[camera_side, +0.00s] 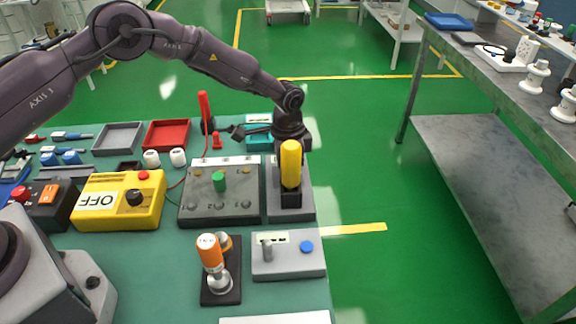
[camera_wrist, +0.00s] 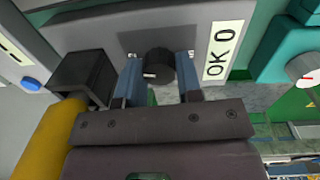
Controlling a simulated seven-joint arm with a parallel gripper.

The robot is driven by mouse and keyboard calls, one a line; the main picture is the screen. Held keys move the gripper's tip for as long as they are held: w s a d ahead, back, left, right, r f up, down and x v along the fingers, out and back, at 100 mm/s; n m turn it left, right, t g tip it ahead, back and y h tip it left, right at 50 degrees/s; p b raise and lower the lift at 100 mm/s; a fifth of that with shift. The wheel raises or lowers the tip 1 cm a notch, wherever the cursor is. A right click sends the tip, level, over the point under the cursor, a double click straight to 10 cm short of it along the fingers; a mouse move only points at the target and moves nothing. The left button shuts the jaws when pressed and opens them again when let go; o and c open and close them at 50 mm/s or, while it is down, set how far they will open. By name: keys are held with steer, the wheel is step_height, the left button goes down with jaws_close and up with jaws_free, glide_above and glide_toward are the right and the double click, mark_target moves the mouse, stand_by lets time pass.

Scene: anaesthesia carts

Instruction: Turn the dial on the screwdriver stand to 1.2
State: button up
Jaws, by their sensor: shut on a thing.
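The screwdriver stand (camera_side: 302,208) is a grey block at the right edge of the green table. A yellow-handled screwdriver (camera_side: 291,165) stands upright in its black holder, and the handle also shows in the wrist view (camera_wrist: 50,140). The dial (camera_wrist: 160,66) is a small black knob with a white mark on the stand's grey face. My gripper (camera_wrist: 160,78) is shut on the dial, one blue-grey finger on each side. A pale display (camera_wrist: 222,50) beside the dial reads "OK 0", sideways. In the side view my gripper (camera_side: 291,135) is behind the screwdriver, and the dial is hidden.
A grey panel box (camera_side: 220,205) with a green knob stands close left of the stand. A teal device (camera_side: 259,139) is behind it; its white dial shows in the wrist view (camera_wrist: 306,70). A grey box with a blue button (camera_side: 290,255) lies in front.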

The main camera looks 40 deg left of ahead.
steer(key=o, duration=0.9)
steer(key=shift+o, duration=0.2)
step_height(320, 180, up, 13)
steer(key=shift+w+a, duration=0.2)
